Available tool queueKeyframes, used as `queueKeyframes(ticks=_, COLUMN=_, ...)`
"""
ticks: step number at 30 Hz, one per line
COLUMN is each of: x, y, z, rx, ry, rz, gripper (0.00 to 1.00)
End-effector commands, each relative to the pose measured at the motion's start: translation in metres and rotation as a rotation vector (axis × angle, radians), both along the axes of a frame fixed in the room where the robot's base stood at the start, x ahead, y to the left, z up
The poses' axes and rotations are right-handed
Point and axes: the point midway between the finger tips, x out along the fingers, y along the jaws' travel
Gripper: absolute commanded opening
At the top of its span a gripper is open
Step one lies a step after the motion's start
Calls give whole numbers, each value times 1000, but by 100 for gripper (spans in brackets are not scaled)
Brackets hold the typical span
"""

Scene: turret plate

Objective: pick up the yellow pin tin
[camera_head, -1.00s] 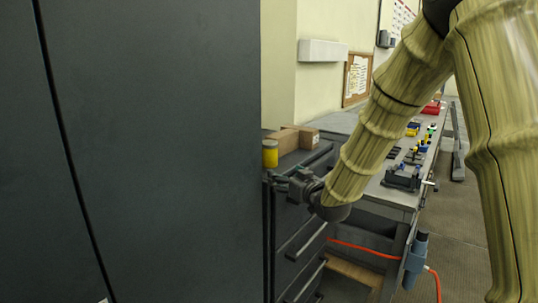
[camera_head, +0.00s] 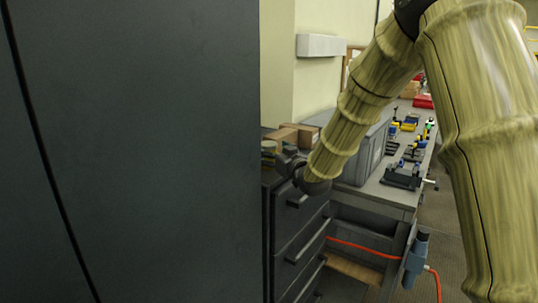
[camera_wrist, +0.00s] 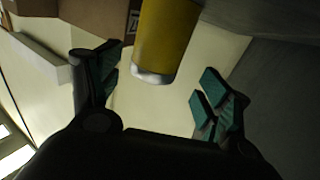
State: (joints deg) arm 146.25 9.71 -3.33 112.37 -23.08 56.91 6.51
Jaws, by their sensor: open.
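The yellow pin tin (camera_wrist: 168,32) fills the top middle of the wrist view, with a silvery rim at its near end. It lies between and just beyond the teal-padded fingertips of my open gripper (camera_wrist: 158,88), with a visible gap to each finger. In the head view my gripper (camera_head: 283,163) is at the top front of the dark drawer cabinet. I see no finger contact with the tin.
Cardboard boxes (camera_head: 300,134) stand just behind the tin on the drawer cabinet (camera_head: 290,245). A tall dark panel (camera_head: 140,150) fills the left of the head view. A workbench (camera_head: 385,192) with fixtures and several small coloured items runs along the right.

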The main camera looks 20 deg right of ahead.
Motion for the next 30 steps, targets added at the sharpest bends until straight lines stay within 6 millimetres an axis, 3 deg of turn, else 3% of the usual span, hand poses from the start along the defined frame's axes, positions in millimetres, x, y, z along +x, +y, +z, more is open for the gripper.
queueKeyframes(ticks=18, x=49, y=0, z=-7, rx=1, ry=0, rz=-3, gripper=78)
queueKeyframes(ticks=27, x=52, y=0, z=-7, rx=1, ry=0, rz=-3, gripper=78)
queueKeyframes(ticks=28, x=52, y=0, z=-7, rx=1, ry=0, rz=-3, gripper=76)
queueKeyframes(ticks=30, x=52, y=0, z=-7, rx=1, ry=0, rz=-3, gripper=63)
